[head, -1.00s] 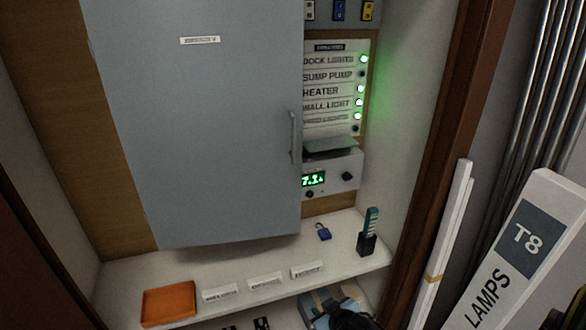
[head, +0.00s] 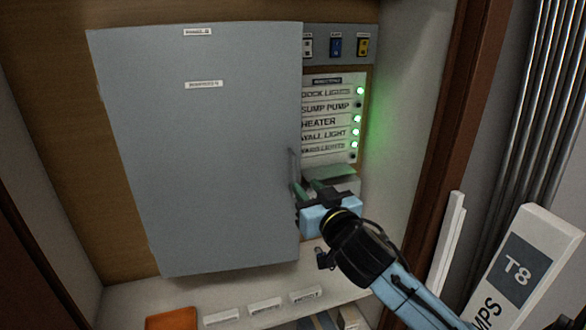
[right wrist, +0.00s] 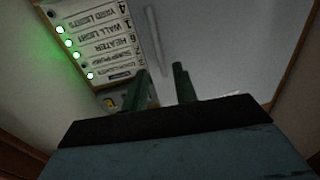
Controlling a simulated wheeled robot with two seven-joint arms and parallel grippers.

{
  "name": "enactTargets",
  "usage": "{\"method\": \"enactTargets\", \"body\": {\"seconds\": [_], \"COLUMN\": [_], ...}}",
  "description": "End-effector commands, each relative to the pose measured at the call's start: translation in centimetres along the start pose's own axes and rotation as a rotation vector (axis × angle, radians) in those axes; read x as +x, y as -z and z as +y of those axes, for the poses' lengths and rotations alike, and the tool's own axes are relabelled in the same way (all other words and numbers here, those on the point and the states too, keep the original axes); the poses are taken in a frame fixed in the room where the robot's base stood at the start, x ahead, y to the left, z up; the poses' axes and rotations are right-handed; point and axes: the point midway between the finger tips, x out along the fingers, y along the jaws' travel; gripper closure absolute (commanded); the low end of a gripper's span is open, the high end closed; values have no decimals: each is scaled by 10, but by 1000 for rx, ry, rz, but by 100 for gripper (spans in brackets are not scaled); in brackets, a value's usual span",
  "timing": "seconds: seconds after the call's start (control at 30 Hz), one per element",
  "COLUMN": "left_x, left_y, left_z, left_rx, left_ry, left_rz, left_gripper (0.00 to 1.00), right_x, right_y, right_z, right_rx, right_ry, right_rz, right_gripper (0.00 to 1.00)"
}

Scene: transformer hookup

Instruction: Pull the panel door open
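The grey panel door (head: 205,150) hangs on the back wall in the head view and looks closed. Its upright bar handle (head: 292,165) is near its right edge. My right gripper (head: 305,188) is at the lower end of the handle, its green fingers apart. In the right wrist view, the two fingers (right wrist: 165,78) stand apart with a gap between them, and the handle (right wrist: 151,40) shows beyond their tips against the door (right wrist: 205,35). I cannot tell whether a finger touches the handle. My left gripper is not in view.
A label panel with green lights (head: 330,120) and a row of coloured switches (head: 336,47) are right of the door. Below is a shelf with an orange tray (head: 171,319) and white label cards (head: 265,306). A T8 lamps box (head: 520,265) stands at right.

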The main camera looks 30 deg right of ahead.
Motion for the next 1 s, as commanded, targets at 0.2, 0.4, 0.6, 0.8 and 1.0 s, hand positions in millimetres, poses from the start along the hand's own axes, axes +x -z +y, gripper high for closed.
{"method": "enactTargets", "body": {"seconds": [0.2,0.4,0.6,0.8,1.0], "left_x": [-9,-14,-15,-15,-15], "left_y": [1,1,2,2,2], "left_z": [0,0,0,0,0], "left_rx": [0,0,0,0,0], "left_ry": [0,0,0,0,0], "left_rz": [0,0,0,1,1], "left_gripper": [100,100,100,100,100], "right_x": [44,72,85,86,86], "right_y": [2,1,0,-1,0], "right_z": [0,0,0,0,0], "right_rx": [-3,-2,-1,-1,-1], "right_ry": [-1,0,0,1,0], "right_rz": [1,0,0,-1,-1], "right_gripper": [72,72,72,72,83]}}
